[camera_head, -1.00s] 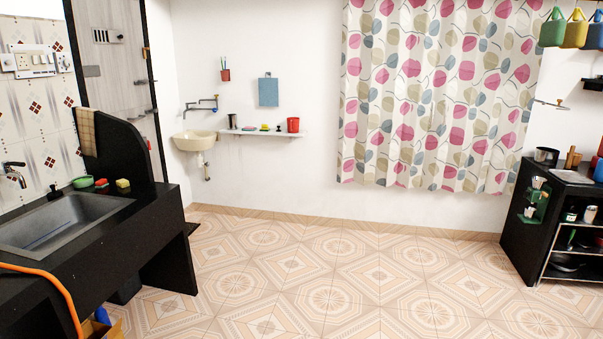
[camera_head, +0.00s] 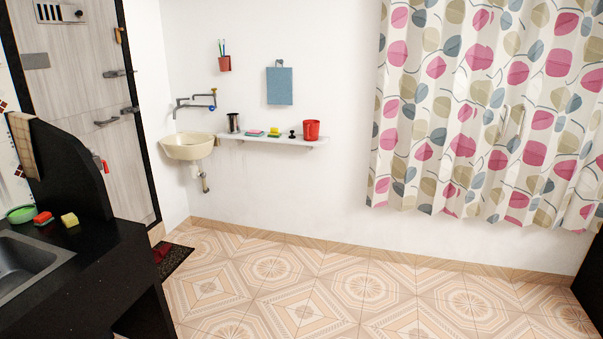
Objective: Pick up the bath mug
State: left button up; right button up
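A red mug (camera_head: 311,130), which looks like the bath mug, stands upright at the right end of a narrow white wall shelf (camera_head: 290,143). The shelf is on the far wall, to the right of a cream washbasin. A dark metallic cup (camera_head: 234,122) stands at the shelf's left end. Neither of my grippers shows in the view, and nothing touches the red mug.
A small black item (camera_head: 292,134) and sponges or soaps sit on the shelf left of the mug. The washbasin (camera_head: 190,146) juts from the wall. A black counter (camera_head: 95,255) stands at left front; a dark doormat (camera_head: 174,260) lies beyond it. The tiled floor (camera_head: 330,285) is clear.

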aim_at(310, 132)
jog(key=i+l+u, duration=0.2)
jog(key=i, duration=2.25)
jog(key=j, duration=0.1)
